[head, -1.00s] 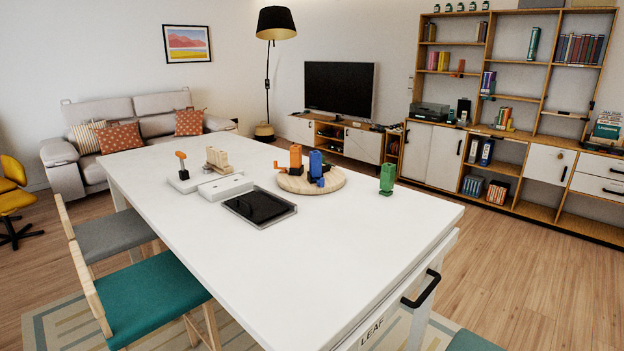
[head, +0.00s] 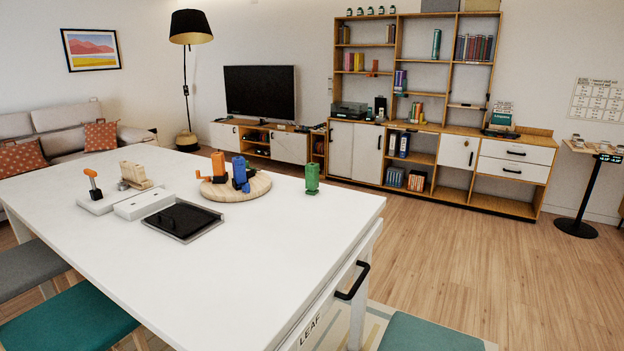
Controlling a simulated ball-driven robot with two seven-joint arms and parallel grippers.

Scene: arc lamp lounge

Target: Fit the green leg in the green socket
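A small green block-like piece (head: 312,179) stands upright on the white table (head: 240,270), near its far right edge. It may be the green leg, but I cannot tell at this size. An orange piece (head: 217,164) and a blue piece (head: 240,172) stand on a round wooden board (head: 262,186) left of it. I cannot make out a green socket. Neither of my grippers is in view.
A black tray (head: 182,221), a white block (head: 143,204), a white base with an orange-topped stick (head: 93,184) and a beige wooden piece (head: 135,176) are on the table. Teal seats (head: 68,318) and a grey seat (head: 34,269) stand beside it. Wooden floor (head: 440,260) is open at right.

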